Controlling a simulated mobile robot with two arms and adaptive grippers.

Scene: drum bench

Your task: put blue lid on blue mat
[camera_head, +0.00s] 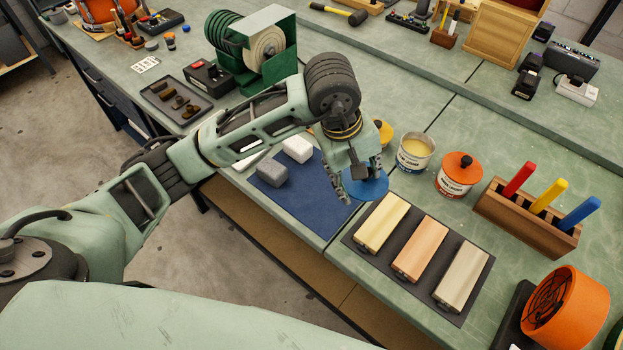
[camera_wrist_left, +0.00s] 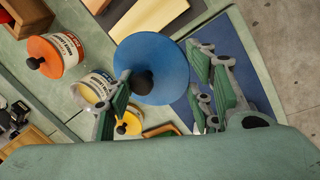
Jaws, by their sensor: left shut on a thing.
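The blue lid (camera_head: 373,188) is a round disc with a dark knob, seen face-on in the left wrist view (camera_wrist_left: 165,62). My left gripper (camera_head: 352,183) is shut on the lid and holds it at the right side of the blue mat (camera_head: 300,208). In the head view the lid overlaps the bench beside the mat's right edge; its height above the bench is hard to tell. The mat also shows behind the fingers in the left wrist view (camera_wrist_left: 243,58). The gripper hides part of the lid. My right gripper is not in view.
A white block (camera_head: 298,148) and a grey block (camera_head: 272,173) sit on the mat's far part; its near part is bare. An open can (camera_head: 414,153), an orange-lidded can (camera_head: 459,175), a yellow lid (camera_head: 385,132) and a tray of three blocks (camera_head: 456,315) stand nearby.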

